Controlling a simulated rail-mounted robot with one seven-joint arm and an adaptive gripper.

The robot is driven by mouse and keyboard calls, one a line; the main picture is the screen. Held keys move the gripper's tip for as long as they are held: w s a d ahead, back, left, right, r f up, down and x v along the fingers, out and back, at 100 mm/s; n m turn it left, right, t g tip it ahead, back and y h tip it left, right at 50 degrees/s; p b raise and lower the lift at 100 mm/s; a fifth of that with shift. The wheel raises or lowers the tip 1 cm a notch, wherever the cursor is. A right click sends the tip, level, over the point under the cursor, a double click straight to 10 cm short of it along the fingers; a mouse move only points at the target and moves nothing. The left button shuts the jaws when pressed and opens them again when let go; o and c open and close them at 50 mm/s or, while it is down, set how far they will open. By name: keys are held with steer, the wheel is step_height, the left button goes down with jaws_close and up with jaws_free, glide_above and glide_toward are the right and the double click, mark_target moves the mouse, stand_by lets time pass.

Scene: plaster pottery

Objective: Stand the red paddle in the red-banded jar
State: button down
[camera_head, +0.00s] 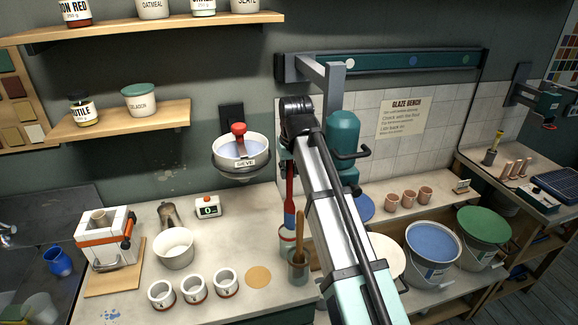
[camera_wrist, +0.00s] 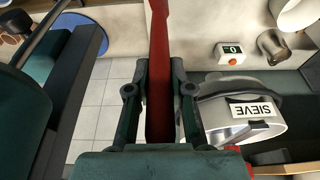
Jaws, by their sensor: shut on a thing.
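The red paddle (camera_head: 290,185) hangs upright in the head view, left of my arm, with a blue section low on it. A pale jar with a red band (camera_head: 287,236) stands directly below it on the bench. The paddle's lower end meets the jar's mouth in the picture; I cannot tell whether it is inside. In the wrist view, my gripper (camera_wrist: 159,78) is shut on the red paddle (camera_wrist: 160,35), which runs between its two fingers.
A dark jar with a wooden tool (camera_head: 298,262) stands close in front of the red-banded jar. The sieve bucket (camera_head: 240,158) hangs on the wall to the left. Three lettered cups (camera_head: 193,288) and a white bowl (camera_head: 174,248) stand further left.

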mark_target(292, 163)
steer(key=shift+f+b, duration=1.2)
steer(key=shift+f, duration=2.35)
steer(key=c, duration=1)
jaws_free()
steer(key=shift+o, duration=0.2)
steer(key=shift+r, duration=0.1)
steer(key=v, duration=1.2)
